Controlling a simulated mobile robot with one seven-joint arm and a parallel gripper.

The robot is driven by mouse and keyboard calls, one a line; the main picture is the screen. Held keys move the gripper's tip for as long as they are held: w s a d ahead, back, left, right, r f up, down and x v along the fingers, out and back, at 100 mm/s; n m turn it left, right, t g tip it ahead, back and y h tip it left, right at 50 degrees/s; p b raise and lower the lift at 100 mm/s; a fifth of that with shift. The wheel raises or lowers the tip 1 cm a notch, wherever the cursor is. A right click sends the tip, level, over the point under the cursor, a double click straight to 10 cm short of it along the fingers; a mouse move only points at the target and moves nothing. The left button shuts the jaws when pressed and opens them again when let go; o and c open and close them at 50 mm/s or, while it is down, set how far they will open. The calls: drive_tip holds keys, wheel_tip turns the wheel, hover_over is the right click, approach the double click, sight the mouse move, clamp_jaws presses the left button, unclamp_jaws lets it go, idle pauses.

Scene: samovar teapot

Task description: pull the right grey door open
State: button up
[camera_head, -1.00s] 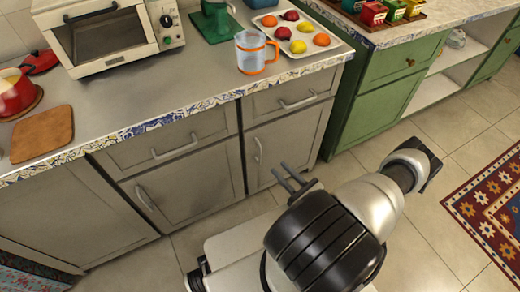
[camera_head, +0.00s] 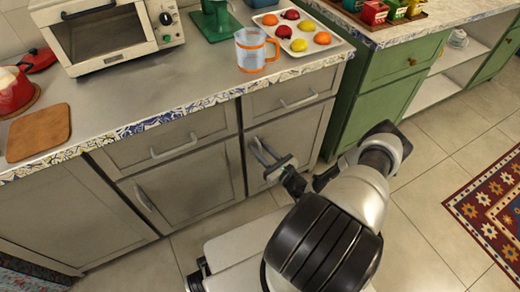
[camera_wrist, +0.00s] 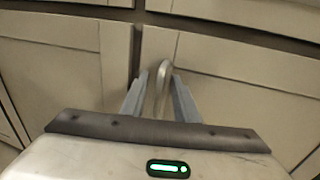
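The right grey door (camera_head: 303,137) is closed in the grey cabinet front, under a drawer. In the wrist view the door (camera_wrist: 245,95) fills the right side. Its upright metal handle (camera_wrist: 160,72) stands near the door's left edge. In the wrist view my gripper (camera_wrist: 159,82) has one finger on each side of the handle. The fingers look apart, with small gaps beside the handle.
The left grey door (camera_head: 190,185) is closed, with its own handle. Drawers (camera_head: 293,95) sit above. A green cabinet (camera_head: 375,105) stands to the right. The counter above holds a clear mug (camera_head: 250,52) and a fruit tray (camera_head: 335,50). Tiled floor lies in front.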

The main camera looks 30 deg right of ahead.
clamp_jaws()
